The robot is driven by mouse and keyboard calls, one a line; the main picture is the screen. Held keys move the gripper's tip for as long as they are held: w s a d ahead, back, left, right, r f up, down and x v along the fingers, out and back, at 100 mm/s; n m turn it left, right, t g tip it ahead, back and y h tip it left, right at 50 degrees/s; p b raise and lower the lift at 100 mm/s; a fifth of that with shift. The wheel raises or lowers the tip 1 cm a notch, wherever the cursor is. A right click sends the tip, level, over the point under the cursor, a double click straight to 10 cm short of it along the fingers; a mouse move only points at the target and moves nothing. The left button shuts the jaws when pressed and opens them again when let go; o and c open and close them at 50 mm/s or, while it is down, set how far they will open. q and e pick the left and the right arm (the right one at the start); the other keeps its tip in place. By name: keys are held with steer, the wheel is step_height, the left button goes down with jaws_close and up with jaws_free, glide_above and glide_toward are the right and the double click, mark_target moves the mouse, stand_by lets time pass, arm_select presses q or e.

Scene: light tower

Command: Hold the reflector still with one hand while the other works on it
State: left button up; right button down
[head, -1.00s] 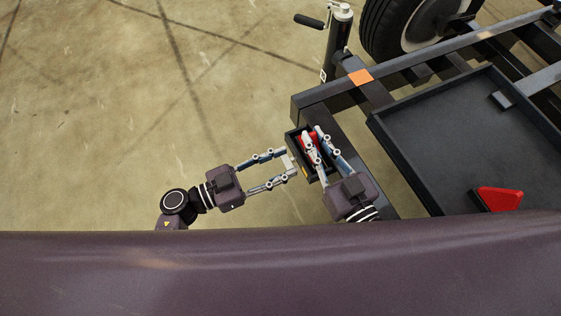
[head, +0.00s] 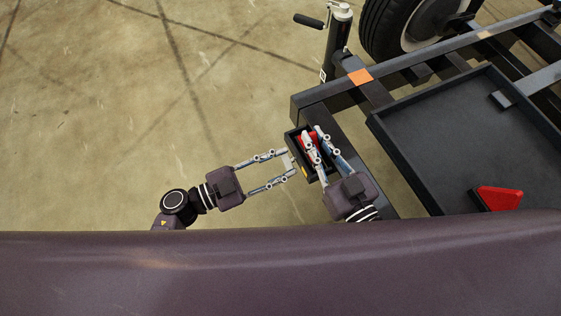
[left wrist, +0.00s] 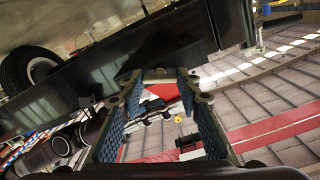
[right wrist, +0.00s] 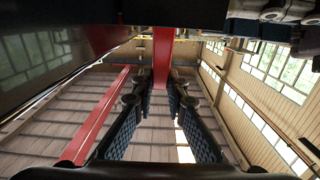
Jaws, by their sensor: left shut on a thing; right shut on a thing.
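A red reflector (head: 309,140) sits at a small dark box-like holder (head: 293,140) by the corner of the trailer frame. In the left wrist view, a red and white shape (left wrist: 158,92) shows between the left fingers (left wrist: 160,78). The fingers partly hide the reflector and the contact.
A black tray (head: 400,150) on the right holds a second red triangular reflector (head: 498,198). The trailer's dark frame (head: 420,65), a jack post (head: 338,45) and a wheel (head: 400,28) stand behind. The concrete floor (head: 120,110) at left is clear.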

arm_select(q)
steer(key=m, duration=2.2)
steer(key=shift+s+a+f+m, duration=0.1)
steer(key=shift+f+m, duration=0.25)
steer(key=shift+m, duration=0.05)
steer(key=m, duration=1)
steer(key=shift+m, duration=0.4)
steer(key=m, duration=0.5)
steer(key=shift+a+m, duration=0.1)
steer(key=shift+m, duration=0.2)
steer(key=m, duration=0.3)
steer(key=shift+w+r+m, duration=0.2)
steer(key=shift+m, duration=1)
steer(key=shift+f, duration=0.1)
